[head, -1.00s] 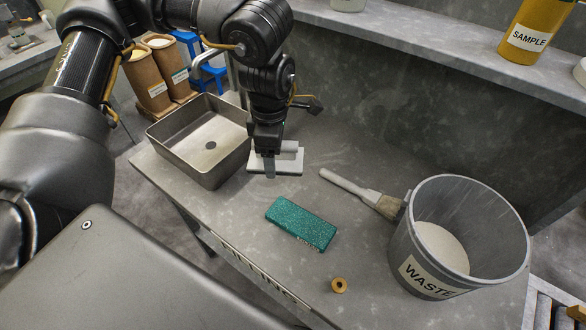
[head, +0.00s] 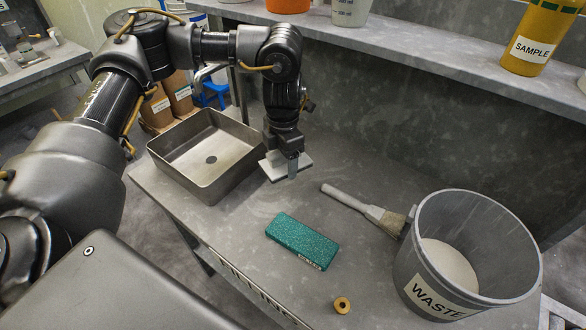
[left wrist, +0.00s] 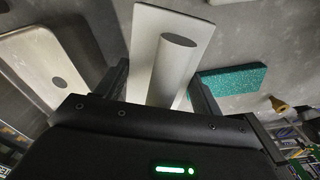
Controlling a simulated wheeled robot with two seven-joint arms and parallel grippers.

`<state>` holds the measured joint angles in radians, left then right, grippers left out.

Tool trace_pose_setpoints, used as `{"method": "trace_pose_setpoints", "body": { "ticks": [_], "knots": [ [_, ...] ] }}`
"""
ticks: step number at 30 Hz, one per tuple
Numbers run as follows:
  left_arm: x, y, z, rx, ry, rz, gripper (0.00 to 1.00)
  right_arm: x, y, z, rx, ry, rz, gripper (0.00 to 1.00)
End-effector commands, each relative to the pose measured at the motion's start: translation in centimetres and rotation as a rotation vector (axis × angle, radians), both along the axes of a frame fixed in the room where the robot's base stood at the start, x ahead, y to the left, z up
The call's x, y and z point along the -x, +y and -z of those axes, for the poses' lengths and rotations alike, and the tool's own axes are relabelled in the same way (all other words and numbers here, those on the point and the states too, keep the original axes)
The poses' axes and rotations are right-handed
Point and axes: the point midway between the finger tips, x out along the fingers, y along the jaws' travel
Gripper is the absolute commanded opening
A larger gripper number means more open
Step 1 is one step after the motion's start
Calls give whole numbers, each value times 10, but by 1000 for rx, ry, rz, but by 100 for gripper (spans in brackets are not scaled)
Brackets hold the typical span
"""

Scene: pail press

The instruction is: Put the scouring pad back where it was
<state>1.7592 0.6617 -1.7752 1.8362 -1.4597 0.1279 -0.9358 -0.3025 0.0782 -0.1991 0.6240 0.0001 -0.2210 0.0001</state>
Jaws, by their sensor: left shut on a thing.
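A teal speckled block (head: 302,241), which looks like the scouring pad, lies flat in the middle of the bench, apart from my grippers. It also shows in the left wrist view (left wrist: 232,80). My left gripper (head: 292,168) points down beyond it, beside the metal basin. It is shut on the handle of a pale flat plate (head: 273,167). In the left wrist view the pale plate (left wrist: 147,45) and its raised rounded handle show between the fingers. I cannot tell whether the plate touches the bench. My right gripper is not in view.
The basin (head: 240,176) stands left of the gripper. A brush (head: 348,199) lies beside the grey WASTE pail (head: 408,262) at the right. A brass ring (head: 342,305) lies near the front edge. A shelf with a yellow SAMPLE bottle (head: 535,35) runs along the back.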

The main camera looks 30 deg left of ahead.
Motion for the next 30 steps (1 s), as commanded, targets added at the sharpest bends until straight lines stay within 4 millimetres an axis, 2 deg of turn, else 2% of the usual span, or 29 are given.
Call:
{"method": "trace_pose_setpoints", "body": {
  "ticks": [3,10,17,24,30],
  "knots": [
    [-19,1,25,1,5,-4,34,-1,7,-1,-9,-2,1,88],
    [-43,2,51,0,0,-1,34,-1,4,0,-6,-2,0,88],
    [-47,2,56,1,0,1,34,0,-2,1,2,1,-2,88],
    [-50,3,86,1,4,0,34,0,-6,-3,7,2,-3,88],
    [-51,3,91,1,-1,1,34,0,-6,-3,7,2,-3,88]
  ]
}}
